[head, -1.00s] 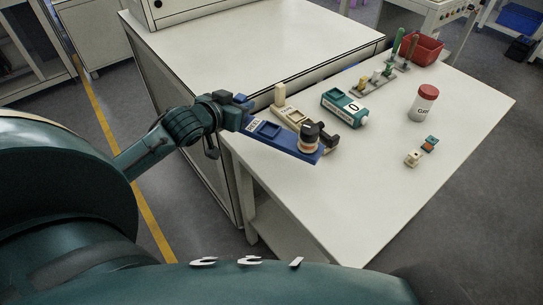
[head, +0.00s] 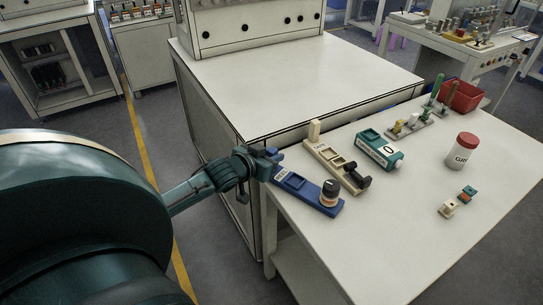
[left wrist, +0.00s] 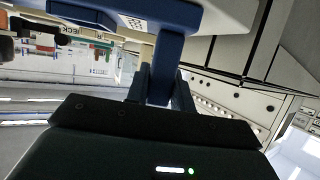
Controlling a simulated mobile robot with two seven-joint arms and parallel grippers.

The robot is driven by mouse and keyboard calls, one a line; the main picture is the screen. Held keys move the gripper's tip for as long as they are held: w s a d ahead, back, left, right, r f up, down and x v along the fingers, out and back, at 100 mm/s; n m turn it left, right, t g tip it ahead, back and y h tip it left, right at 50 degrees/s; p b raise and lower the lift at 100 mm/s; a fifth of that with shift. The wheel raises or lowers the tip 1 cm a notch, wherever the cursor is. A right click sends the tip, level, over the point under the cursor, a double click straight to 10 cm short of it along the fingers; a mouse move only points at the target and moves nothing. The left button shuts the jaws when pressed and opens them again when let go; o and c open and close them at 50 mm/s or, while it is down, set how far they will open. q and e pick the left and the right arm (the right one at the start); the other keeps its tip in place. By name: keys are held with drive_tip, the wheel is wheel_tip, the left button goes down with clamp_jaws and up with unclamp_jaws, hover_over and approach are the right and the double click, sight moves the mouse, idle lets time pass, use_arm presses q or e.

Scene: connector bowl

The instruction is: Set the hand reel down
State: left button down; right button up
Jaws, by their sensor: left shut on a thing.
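The hand reel (head: 305,189) seems to be the long blue piece at the table's left edge. It has a pale label and a round black-topped spool (head: 330,191) at its near right end. My left gripper (head: 266,164) is at its far left end. In the left wrist view my left gripper (left wrist: 162,80) is shut on the blue handle of the reel (left wrist: 172,48). The reel looks about level, at or very close to the tabletop; whether it touches is hard to tell. My right gripper is out of view.
A cream holder (head: 324,152) with a black end lies beside the reel on the white table (head: 400,250). Behind it are a green-and-white box (head: 379,150), a rack, a red bin (head: 462,96) and a red-lidded jar (head: 461,151). Two small connectors lie at right; the table's front is clear.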

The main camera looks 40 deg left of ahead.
use_arm(q)
drive_tip(key=c, duration=1.2)
unclamp_jaws()
drive_tip(key=p+v, duration=0.1)
drive_tip(key=v, duration=1.1)
drive_tip(key=s+d+f+m+g+h, duration=0.1)
drive_tip(key=s+d+f, duration=0.2)
drive_tip(key=d, duration=0.5)
drive_tip(key=s+d+f+m+g+h, duration=0.1)
drive_tip(key=s+d+f, duration=0.2)
drive_tip(key=d+f, duration=0.2)
drive_tip(key=s+d+f+m+h, duration=0.1)
drive_tip(key=s+d+f, duration=0.2)
drive_tip(key=d, duration=0.8)
drive_tip(key=shift+s+f+g+h, duration=0.3)
drive_tip(key=shift+f+g+h, duration=0.1)
drive_tip(key=shift+f, duration=0.55)
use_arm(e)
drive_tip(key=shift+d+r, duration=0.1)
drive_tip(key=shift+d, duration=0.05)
use_arm(q)
drive_tip(key=shift+a, duration=0.1)
